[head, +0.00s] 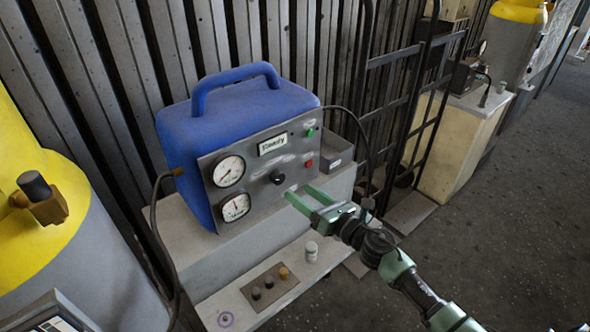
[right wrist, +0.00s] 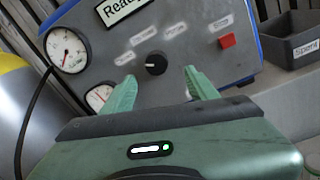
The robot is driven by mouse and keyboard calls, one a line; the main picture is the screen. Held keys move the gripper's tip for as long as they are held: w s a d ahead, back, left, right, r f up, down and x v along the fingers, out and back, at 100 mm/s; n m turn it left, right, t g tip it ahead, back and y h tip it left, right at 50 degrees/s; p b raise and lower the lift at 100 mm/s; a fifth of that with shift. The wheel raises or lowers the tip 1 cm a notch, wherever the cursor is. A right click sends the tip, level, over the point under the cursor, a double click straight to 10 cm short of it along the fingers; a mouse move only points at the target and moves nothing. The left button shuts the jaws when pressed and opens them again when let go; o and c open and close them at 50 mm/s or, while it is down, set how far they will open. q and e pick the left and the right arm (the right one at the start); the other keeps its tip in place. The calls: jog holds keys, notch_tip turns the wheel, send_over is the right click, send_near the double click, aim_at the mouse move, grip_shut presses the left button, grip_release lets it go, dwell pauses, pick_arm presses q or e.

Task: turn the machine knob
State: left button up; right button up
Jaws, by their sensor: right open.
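The machine is a blue housing (head: 240,105) with a handle on top and a grey front panel (head: 255,195). Its black knob (head: 277,176) is low on the panel, below the display. The knob also shows in the right wrist view (right wrist: 155,64), with a white mark on it and labels around it. My right gripper (head: 298,194) is open and empty, its green fingers pointing at the panel just below and right of the knob in the head view. In the right wrist view, its fingertips (right wrist: 158,78) stand either side of the knob, apart from it. My left gripper is not in view.
The panel also has two gauges (head: 229,171), a "Ready" display (head: 273,144), a green button (head: 311,132) and a red button (head: 308,164). A grey bin (head: 336,152) sits right of the machine. A small white bottle (head: 311,251) stands on the lower shelf.

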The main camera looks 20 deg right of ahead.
aim_at(281, 180)
jog(key=p+x, duration=0.1)
jog(key=x, duration=0.6)
jog(key=shift+w+a, duration=0.1)
jog(key=shift+a, duration=0.2)
grip_shut()
